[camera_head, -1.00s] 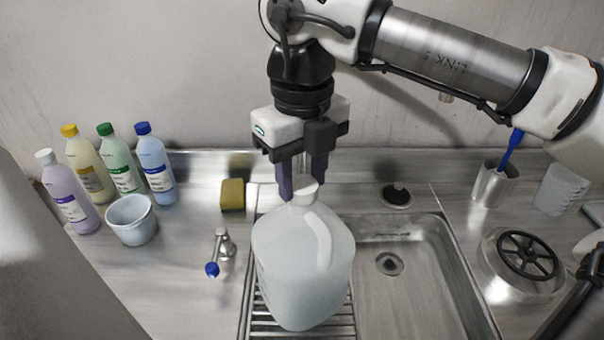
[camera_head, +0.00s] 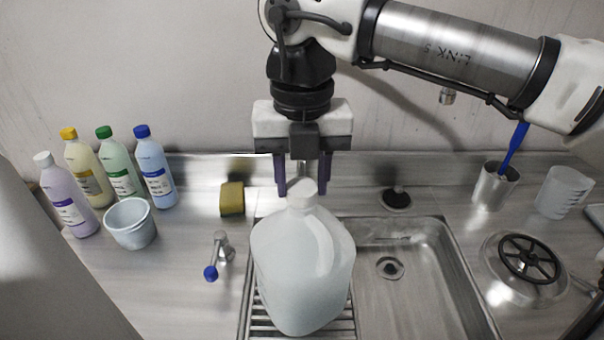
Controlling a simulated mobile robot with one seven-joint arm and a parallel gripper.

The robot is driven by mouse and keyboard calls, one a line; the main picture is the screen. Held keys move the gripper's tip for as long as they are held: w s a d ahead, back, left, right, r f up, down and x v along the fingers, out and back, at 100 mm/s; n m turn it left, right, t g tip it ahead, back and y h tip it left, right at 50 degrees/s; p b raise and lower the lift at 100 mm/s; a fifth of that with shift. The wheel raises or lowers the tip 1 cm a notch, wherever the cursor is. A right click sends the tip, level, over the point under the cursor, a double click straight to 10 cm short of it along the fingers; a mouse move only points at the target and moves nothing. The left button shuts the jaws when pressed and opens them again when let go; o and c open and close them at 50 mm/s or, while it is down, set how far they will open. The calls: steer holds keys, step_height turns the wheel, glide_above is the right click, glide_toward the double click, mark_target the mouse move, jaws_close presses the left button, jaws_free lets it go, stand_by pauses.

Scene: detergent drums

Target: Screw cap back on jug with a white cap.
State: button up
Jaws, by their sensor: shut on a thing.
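The jug (camera_head: 302,262) is large, translucent and pale blue-white. It stands upright on a ribbed metal drainer (camera_head: 257,325) at the left of the sink. The white cap (camera_head: 302,192) sits at the top of the jug's neck. My gripper (camera_head: 303,190) points straight down over the jug, with one dark finger on each side of the cap, and is shut on it. The thread and the seam between cap and neck cannot be made out.
Several capped bottles (camera_head: 122,166) and a pale tub (camera_head: 131,223) stand at the left. A sponge (camera_head: 232,199) and a blue-tipped tap (camera_head: 218,256) are left of the jug. The sink basin (camera_head: 420,275) is empty. A metal cup with a blue brush (camera_head: 495,186) stands at the right.

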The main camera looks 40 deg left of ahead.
steer(key=m, duration=0.5)
steer(key=shift+f, duration=0.1)
steer(key=o, duration=0.8)
steer(key=shift+o, duration=0.2)
steer(key=shift+p, duration=0.3)
steer(key=n, duration=0.2)
steer(key=shift+r+n, duration=0.2)
steer(key=shift+n, duration=0.1)
steer(key=n, duration=0.3)
steer(key=shift+f+p, duration=0.1)
steer(key=shift+p, duration=0.3)
